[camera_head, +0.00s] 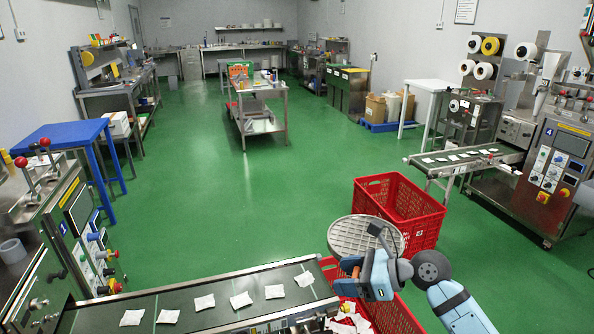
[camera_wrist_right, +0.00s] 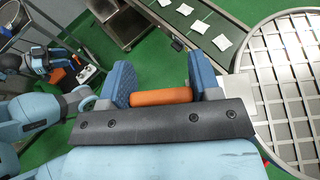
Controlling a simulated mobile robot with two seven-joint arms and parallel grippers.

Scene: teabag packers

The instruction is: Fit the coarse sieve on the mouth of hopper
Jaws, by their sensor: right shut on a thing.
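The coarse sieve (camera_head: 366,236) is a round metal disc with a grid and a pale rim, in the lower middle of the head view. Its grid fills the right side of the right wrist view (camera_wrist_right: 290,85). My right gripper (camera_head: 368,274) is shut on the sieve's orange handle (camera_wrist_right: 161,97), which lies between the blue finger pads. The sieve is held above the floor near the red crates. A funnel-like metal part (camera_head: 546,72) shows on the machine at right; I cannot tell whether it is the hopper.
A red crate (camera_head: 430,215) stands behind the sieve. Another red crate (camera_head: 396,312), with white teabags, is partly hidden by my right arm. A conveyor (camera_head: 220,318) with several teabags runs along the front. Another conveyor (camera_head: 440,170) stands at right. Green floor is open in the middle.

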